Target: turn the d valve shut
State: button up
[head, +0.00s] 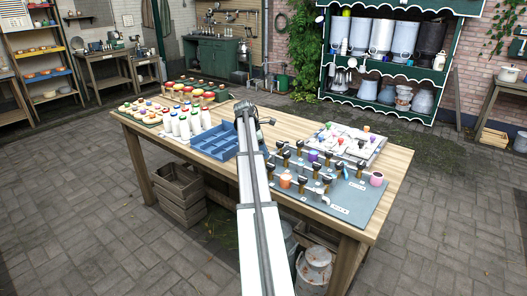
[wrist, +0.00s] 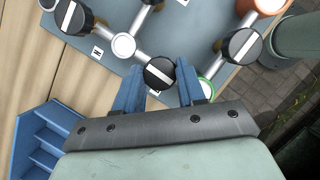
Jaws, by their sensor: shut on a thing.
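In the wrist view my gripper (wrist: 159,74) has its two blue fingers on either side of a black round valve knob (wrist: 157,68) with a white stripe, and is shut on it. A green-rimmed round part (wrist: 207,88) is partly hidden behind the right finger. I cannot read a letter for the held knob, so whether it is the d valve is not clear. In the head view the valve board (head: 365,203) lies right of my arm; my fingers cannot be made out there.
Other black knobs (wrist: 74,17) (wrist: 241,45) stand close by on the board. An orange cup (wrist: 268,4) is at its upper edge. A blue divided tray (head: 215,143), white bottles and a white puzzle-like panel (head: 345,143) share the wooden table (head: 345,238).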

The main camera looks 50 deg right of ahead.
jog(key=m, duration=0.1)
jog(key=m+y, duration=0.1)
jog(key=m, duration=0.1)
jog(key=m+g, duration=0.1)
jog(key=m, duration=0.1)
jog(key=shift+w+d+y, duration=0.1)
jog(key=shift+d+y, duration=0.15)
jog(key=shift+y, duration=0.15)
jog(key=m, duration=0.2)
jog(key=m+y, duration=0.1)
jog(key=m, duration=0.1)
jog(key=shift+m+y, duration=0.3)
jog(key=o, duration=1)
jog(key=shift+o, duration=0.2)
